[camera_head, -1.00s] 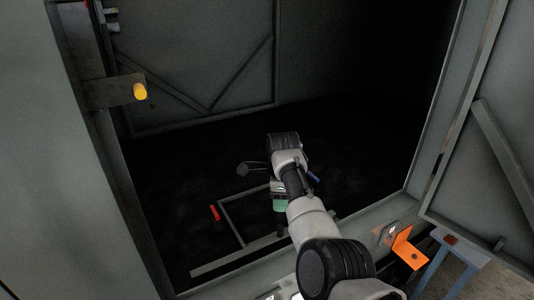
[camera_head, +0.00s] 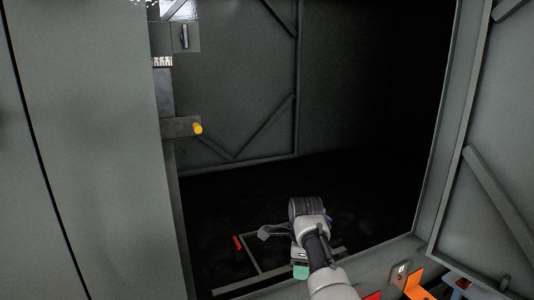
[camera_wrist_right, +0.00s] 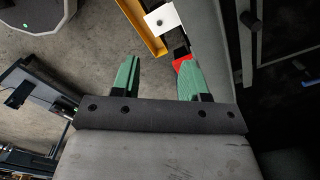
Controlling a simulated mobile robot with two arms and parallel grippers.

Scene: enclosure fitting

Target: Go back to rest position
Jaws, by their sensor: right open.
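My right arm comes up from the bottom of the head view at the enclosure opening. My right gripper (camera_head: 300,271) has green fingers, which are partly hidden by the wrist there. In the right wrist view the gripper (camera_wrist_right: 160,80) is open, with nothing between its two green fingers. A red piece (camera_wrist_right: 182,64) shows close by the tip of the right-hand finger; I cannot tell whether they touch. My left gripper is in neither view.
The grey enclosure has a dark interior with a thin frame (camera_head: 250,257) and a red-ended piece (camera_head: 238,242) low inside. A yellow-tipped peg (camera_head: 198,128) sticks out at the left post. An orange bracket (camera_head: 416,283) is at the lower right. An open door panel (camera_head: 490,150) stands at the right.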

